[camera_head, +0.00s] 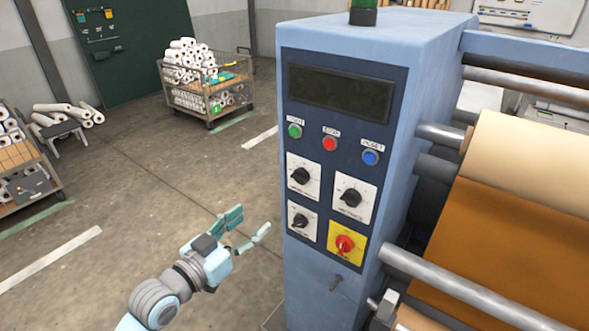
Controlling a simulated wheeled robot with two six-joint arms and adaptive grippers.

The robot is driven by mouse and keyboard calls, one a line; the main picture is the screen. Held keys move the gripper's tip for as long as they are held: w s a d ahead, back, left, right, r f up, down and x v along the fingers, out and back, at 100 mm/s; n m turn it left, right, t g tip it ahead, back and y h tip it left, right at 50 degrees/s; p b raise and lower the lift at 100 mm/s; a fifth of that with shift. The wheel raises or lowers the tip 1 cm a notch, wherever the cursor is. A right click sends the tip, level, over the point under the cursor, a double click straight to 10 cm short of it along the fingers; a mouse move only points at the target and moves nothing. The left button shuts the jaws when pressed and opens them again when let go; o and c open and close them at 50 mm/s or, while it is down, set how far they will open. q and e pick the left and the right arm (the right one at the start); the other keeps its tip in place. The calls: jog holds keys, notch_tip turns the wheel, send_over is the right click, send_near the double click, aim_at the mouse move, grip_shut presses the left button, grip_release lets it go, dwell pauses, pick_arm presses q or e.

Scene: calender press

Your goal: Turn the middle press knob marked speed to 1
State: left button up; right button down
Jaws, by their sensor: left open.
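The blue press (325,290) has a dark control panel on its front face. Three black knobs sit on white plates: an upper left knob (300,176), a right knob (352,197) and a lower left knob (299,220). Their lettering is too small to read, so I cannot tell which is marked speed or where it points. A red knob (344,244) sits on a yellow plate below the right one. My left gripper (250,226) is open and empty, left of the panel and apart from it, its fingers pointing toward the press. My right gripper is not in view.
Green (295,131), red (330,143) and blue (370,157) buttons sit above the knobs, under a dark display (340,92). Rollers with brown sheet (510,240) are at right. A cart of rolls (207,80) stands behind.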

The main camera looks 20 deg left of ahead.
aim_at(296, 181)
pick_arm(q)
jog(key=shift+m+h, duration=0.4)
jog(key=shift+h, duration=0.2)
jog(key=w+d+r, duration=0.1)
jog(key=w+d, duration=0.1)
jog(key=w, duration=0.2)
jog(key=w+d+r, duration=0.1)
jog(key=w+d, duration=0.1)
jog(key=w, duration=0.2)
jog(key=w+d+r+b, duration=0.1)
jog(key=w+d, duration=0.2)
jog(key=w, duration=0.1)
jog(key=shift+w+r, duration=0.2)
jog(key=shift+w, duration=0.05)
jog(key=shift+a, duration=0.1)
jog(key=shift+c, duration=0.6)
jog(key=c, duration=1.1)
jog(key=shift+o, duration=0.2)
jog(key=shift+f, duration=0.1)
